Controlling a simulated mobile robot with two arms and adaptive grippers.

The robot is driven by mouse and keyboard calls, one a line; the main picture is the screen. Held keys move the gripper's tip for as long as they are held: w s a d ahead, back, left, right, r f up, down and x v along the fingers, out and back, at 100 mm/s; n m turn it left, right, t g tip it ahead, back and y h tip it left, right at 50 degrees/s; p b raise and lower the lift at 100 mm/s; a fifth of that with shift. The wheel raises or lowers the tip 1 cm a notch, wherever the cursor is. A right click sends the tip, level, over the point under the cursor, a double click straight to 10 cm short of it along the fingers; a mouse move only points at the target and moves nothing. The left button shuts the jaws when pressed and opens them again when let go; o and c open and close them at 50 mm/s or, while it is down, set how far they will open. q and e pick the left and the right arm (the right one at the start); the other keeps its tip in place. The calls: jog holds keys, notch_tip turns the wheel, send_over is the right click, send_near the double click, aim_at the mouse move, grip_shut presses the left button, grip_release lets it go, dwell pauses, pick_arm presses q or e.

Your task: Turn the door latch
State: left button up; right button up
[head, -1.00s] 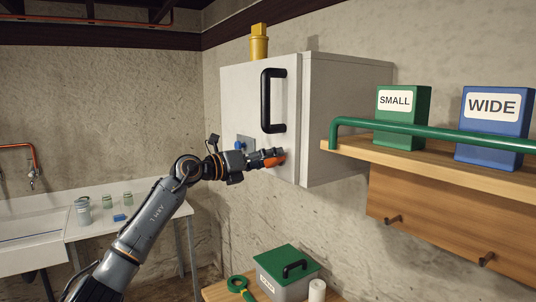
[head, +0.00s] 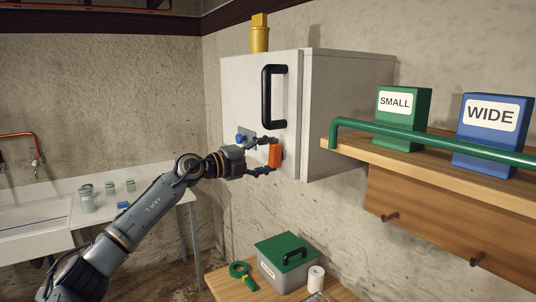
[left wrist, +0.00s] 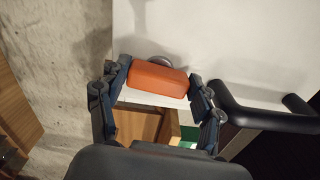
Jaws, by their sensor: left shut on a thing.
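The door latch is an orange block handle (head: 275,154) low on the front of a grey wall cabinet's door (head: 237,88). It stands upright in the head view. My left gripper (head: 267,156) is shut on the latch, with one finger at its upper end and one at its lower end. In the left wrist view the orange latch (left wrist: 157,79) lies crosswise between the two fingers (left wrist: 158,88), and a round grey mount shows partly behind it. My right gripper is not in view.
A black door handle (head: 266,98) is above the latch, and a blue knob (head: 239,138) is left of it. A wooden shelf (head: 350,160) with a green rail (head: 430,138) juts out at right. A green-lidded box (head: 287,252) stands below.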

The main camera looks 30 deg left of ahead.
pick_arm(q)
jog(key=shift+n, duration=0.6)
jog(key=o, duration=1.2)
jog(key=shift+f, duration=0.1)
jog(key=shift+c, duration=0.2)
jog(key=shift+s+a, duration=0.1)
jog(key=v, duration=0.7)
jog(key=shift+s, duration=0.15)
